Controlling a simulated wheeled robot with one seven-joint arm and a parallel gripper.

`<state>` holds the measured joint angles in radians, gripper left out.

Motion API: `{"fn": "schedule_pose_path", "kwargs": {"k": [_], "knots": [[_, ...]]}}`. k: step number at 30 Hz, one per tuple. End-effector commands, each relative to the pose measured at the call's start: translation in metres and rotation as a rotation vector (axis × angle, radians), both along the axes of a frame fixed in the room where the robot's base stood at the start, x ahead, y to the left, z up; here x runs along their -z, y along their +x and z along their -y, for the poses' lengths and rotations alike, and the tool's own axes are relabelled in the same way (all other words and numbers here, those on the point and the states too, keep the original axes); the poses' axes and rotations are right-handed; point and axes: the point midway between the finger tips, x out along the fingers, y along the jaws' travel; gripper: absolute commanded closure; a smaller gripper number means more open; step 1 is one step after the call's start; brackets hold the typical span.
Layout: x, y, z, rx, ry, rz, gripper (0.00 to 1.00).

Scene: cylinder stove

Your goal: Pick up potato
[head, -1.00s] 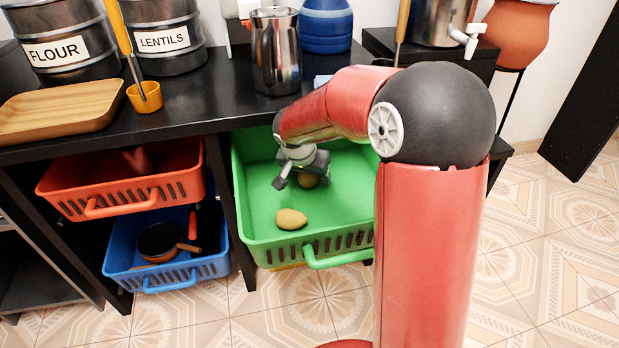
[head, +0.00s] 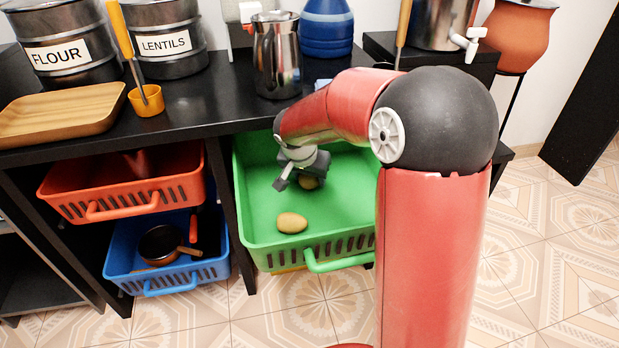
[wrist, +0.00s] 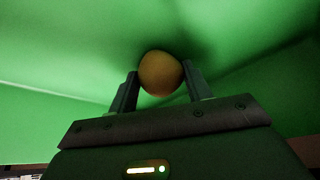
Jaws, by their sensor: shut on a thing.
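A brown potato (wrist: 160,73) sits between the two fingers of my gripper (wrist: 158,84) in the wrist view, and the fingers are shut on it. In the head view my gripper (head: 296,180) is inside the green basket (head: 262,222), toward its back. The held potato (head: 309,183) shows there only in part, behind the gripper. I cannot tell whether it touches the basket floor. A second potato (head: 291,222) lies loose in the basket, nearer the front.
The black counter (head: 205,110) overhangs the back of the basket. A metal pitcher (head: 276,55) stands on it above. A red basket (head: 125,190) and a blue basket (head: 170,275) are at the left.

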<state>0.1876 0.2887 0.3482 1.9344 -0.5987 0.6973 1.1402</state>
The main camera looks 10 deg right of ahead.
Motion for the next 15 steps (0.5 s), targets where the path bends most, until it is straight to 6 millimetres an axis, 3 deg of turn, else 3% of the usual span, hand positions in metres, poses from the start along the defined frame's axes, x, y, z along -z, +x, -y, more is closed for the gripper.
{"fn": "schedule_pose_path", "kwargs": {"k": [5, 15], "knots": [[-0.005, -0.016, -0.012, -0.003, -0.001, 0.001, 0.75], [-0.007, -0.069, -0.047, -0.002, 0.000, 0.004, 0.75]]}}
